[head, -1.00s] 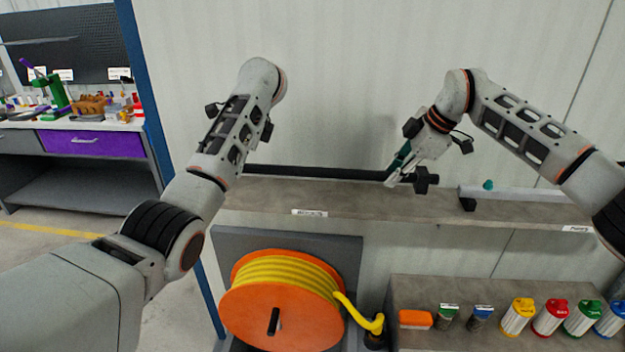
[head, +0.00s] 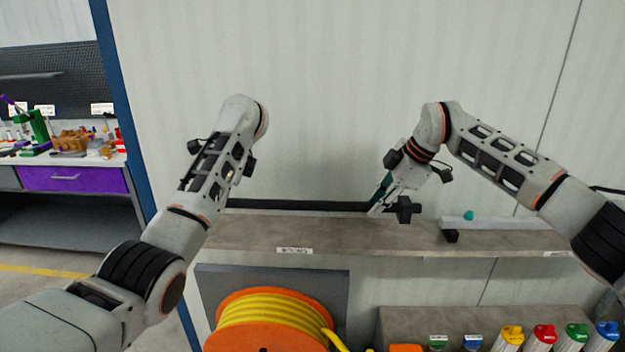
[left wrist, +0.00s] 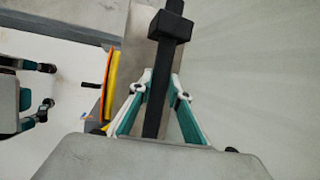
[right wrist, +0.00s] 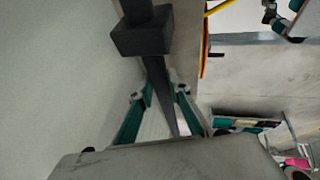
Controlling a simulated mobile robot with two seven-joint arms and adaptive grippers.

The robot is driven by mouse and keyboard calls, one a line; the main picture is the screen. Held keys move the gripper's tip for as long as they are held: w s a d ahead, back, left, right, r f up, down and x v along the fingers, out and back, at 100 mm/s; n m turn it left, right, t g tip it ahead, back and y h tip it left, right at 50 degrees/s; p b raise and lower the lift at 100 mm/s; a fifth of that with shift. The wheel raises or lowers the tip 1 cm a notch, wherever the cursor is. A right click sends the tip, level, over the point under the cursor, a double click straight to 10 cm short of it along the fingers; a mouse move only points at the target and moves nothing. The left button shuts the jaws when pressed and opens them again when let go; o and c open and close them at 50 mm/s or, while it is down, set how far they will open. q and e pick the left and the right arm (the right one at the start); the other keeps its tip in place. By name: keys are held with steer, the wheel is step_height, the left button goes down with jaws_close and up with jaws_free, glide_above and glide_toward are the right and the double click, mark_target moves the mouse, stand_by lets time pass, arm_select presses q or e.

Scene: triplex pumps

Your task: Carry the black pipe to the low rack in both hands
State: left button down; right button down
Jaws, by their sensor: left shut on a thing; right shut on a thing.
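The long black pipe (head: 300,205) lies level along the back of the shelf in the head view, close to the wall. I cannot tell whether it touches the shelf. My right gripper (head: 381,199) is shut on it near its right end, beside a black block-like fitting (head: 405,209). The right wrist view shows the pipe (right wrist: 158,80) between the fingers (right wrist: 160,92). My left gripper is hidden behind my left arm in the head view. In the left wrist view its fingers (left wrist: 160,85) are shut around the pipe (left wrist: 164,60), with a black block (left wrist: 169,25) beyond.
The grey shelf (head: 350,236) carries labels on its front edge. Below are an orange reel (head: 230,338) with yellow hose and several coloured bottles (head: 543,337). A workbench (head: 70,178) stands left.

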arm_select(q)
steer(key=shift+s, duration=0.1)
arm_select(e)
steer(key=shift+s+r, duration=0.1)
